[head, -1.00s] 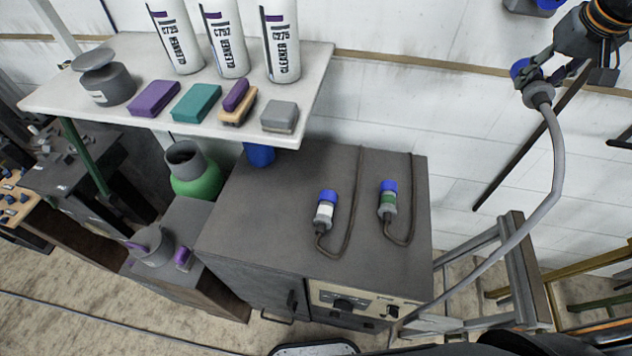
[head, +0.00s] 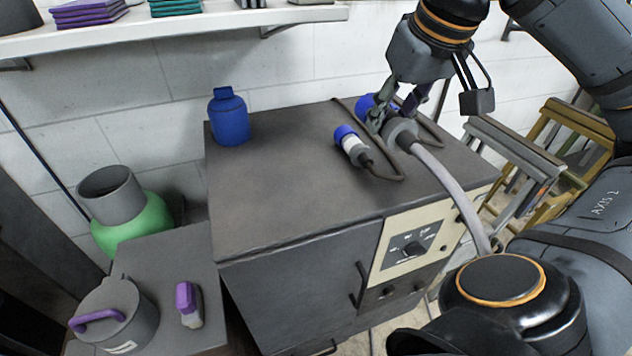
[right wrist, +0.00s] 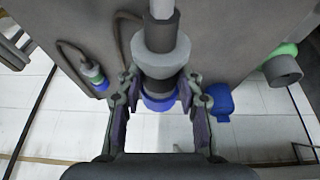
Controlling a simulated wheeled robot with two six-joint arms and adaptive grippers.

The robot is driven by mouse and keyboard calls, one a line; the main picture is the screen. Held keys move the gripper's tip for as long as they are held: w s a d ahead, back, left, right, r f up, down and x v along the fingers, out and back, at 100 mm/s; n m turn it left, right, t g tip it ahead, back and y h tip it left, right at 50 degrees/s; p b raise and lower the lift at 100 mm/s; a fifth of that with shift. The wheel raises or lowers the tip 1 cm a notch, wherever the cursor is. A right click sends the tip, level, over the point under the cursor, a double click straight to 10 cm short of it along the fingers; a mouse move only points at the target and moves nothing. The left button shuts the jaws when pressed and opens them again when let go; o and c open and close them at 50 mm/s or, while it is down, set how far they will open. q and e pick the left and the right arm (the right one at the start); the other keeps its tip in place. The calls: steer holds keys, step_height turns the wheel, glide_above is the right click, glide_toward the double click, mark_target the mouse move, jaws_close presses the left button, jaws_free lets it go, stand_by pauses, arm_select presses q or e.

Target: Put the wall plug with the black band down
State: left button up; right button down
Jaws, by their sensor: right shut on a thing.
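My right gripper (head: 393,112) is shut on a wall plug with a blue end (head: 370,105), a grey collar and a thick pale grey cable. In the right wrist view the gripper (right wrist: 160,102) has its fingers on both sides of the held plug (right wrist: 160,60); a dark band shows near its blue end. The plug is over the back right of the grey cabinet (head: 290,190); whether it touches the top is unclear. My left gripper is not in view.
The white-banded plug (head: 352,146) lies on the cabinet, just left of the held one. The green-banded plug (right wrist: 95,75) lies beside it, mostly hidden in the head view. A blue bottle (head: 229,118) stands at the back left. The cabinet's front left top is clear.

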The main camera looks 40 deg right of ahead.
mark_target(370, 105)
steer(key=shift+s+f, duration=0.1)
steer(key=shift+f, duration=0.05)
steer(key=shift+d, duration=0.1)
steer(key=w+p, duration=0.2)
steer(key=w+f+p, duration=0.1)
steer(key=w+p, duration=0.1)
steer(key=w, duration=0.1)
steer(key=shift+f, duration=0.2)
steer(key=w+f+p, duration=0.1)
steer(key=w+f, duration=0.1)
steer(key=w+f+p, duration=0.2)
steer(key=w+f, duration=0.1)
steer(key=w+f+p, duration=0.1)
steer(key=w+f, duration=0.1)
steer(key=w, duration=0.1)
steer(key=shift+a+f+p, duration=0.25)
steer(key=shift+p, duration=0.05)
steer(key=shift+w+f, duration=0.3)
steer(key=shift+f, duration=0.1)
steer(key=f, duration=0.1)
steer(key=f+b, duration=0.1)
steer(key=shift+w+a+f, duration=0.15)
steer(key=shift+w+f, duration=0.05)
steer(key=shift+f, duration=0.2)
steer(key=shift+w+f, duration=0.1)
steer(key=shift+f, duration=0.2)
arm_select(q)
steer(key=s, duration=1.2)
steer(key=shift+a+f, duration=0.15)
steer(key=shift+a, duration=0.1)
